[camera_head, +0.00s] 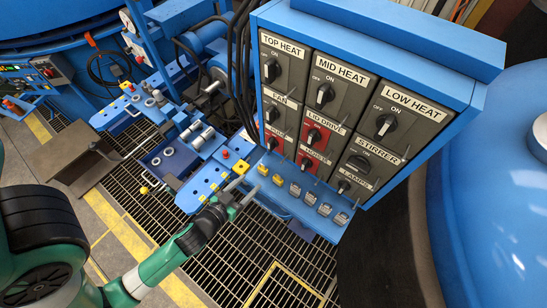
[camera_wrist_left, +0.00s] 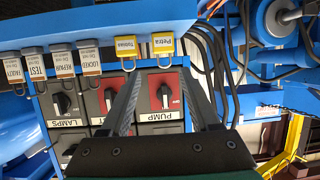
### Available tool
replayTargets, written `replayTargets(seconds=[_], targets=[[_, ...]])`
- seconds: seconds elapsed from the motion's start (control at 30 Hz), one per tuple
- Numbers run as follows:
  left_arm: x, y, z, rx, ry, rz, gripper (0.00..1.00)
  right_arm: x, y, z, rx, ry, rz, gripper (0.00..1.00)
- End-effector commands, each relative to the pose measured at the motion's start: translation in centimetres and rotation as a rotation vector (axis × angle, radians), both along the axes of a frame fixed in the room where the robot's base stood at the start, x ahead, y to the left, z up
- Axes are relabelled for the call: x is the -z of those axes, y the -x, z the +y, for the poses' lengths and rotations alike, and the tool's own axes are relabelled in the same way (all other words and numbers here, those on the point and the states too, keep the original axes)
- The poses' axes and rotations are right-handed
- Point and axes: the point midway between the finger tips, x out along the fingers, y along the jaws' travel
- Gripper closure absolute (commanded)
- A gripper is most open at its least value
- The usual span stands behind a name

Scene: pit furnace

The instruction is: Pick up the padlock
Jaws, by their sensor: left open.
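A row of small padlocks lies along the blue ledge below the switch panel. Two are yellow: the outer yellow padlock (camera_head: 262,170), labelled Petra in the left wrist view (camera_wrist_left: 162,45), and its neighbour (camera_head: 277,180), labelled Tobias (camera_wrist_left: 125,44). The others are grey padlocks (camera_head: 309,197) with white and brown labels. My left gripper (camera_head: 243,192) is open and empty, below and left of the yellow end of the row. In the left wrist view its fingers (camera_wrist_left: 168,65) point toward the yellow padlocks, apart from them as far as I can see. My right gripper is out of view.
The blue switch panel (camera_head: 277,30) with rotary knobs rises above the ledge. Black cables (camera_head: 241,65) hang at its left side. A blue bench (camera_head: 195,190) with fittings stands left of the ledge. Dark floor grating (camera_head: 225,268) lies below; a large blue vessel (camera_head: 500,200) is at right.

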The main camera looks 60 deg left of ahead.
Motion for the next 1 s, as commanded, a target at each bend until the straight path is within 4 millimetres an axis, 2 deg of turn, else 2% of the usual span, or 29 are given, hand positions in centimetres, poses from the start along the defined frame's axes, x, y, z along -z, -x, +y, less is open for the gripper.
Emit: replayTargets(seconds=[0.03,0.1,0.23,0.5,0.77,1.0], targets=[[0.6,1.0,-0.2,-0.004,0.007,0.021,0.38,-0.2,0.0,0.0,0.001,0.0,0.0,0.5],[1.0,1.6,-0.3,-0.006,0.01,0.032,0.38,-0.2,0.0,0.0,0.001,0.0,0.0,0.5],[1.1,1.2,-0.1,-0.008,0.011,0.031,0.38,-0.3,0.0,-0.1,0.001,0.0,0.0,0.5],[2.9,-2.8,2.3,-0.008,0.009,0.028,0.38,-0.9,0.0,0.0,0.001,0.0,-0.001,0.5],[3.4,-3.9,3.0,-0.007,0.009,0.029,0.38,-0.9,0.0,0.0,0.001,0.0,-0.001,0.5],[4.7,-6.8,5.1,-0.007,0.008,0.028,0.38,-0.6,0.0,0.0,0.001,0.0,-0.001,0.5]])
